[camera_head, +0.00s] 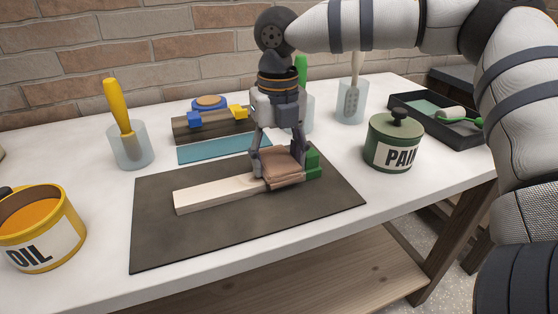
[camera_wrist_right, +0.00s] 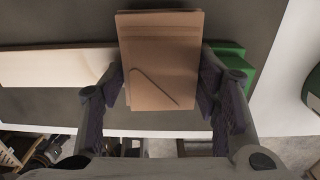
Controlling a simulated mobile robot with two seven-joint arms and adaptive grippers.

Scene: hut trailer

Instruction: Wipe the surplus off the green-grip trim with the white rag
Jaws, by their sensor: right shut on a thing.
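The trim (camera_head: 220,193) is a pale wooden strip lying on a dark mat (camera_head: 160,245), with a green grip (camera_head: 313,163) at its right end. It also shows in the right wrist view (camera_wrist_right: 55,68), with the green grip (camera_wrist_right: 232,52) at right. My right gripper (camera_head: 278,167) points down and is shut on a folded rag (camera_head: 285,172), which looks brownish-pink, not white. The rag (camera_wrist_right: 160,60) lies across the trim beside the green grip and hides that part of the strip. Whether it presses on the wood is unclear. My left gripper is not in view.
A yellow oil can (camera_head: 68,238) stands at front left, a green paint can (camera_head: 385,155) at right. Behind are a cup with a yellow-handled tool (camera_head: 122,112), a block with blue and yellow pieces (camera_head: 195,130), a teal strip (camera_head: 220,150) and a roller tray (camera_head: 460,132).

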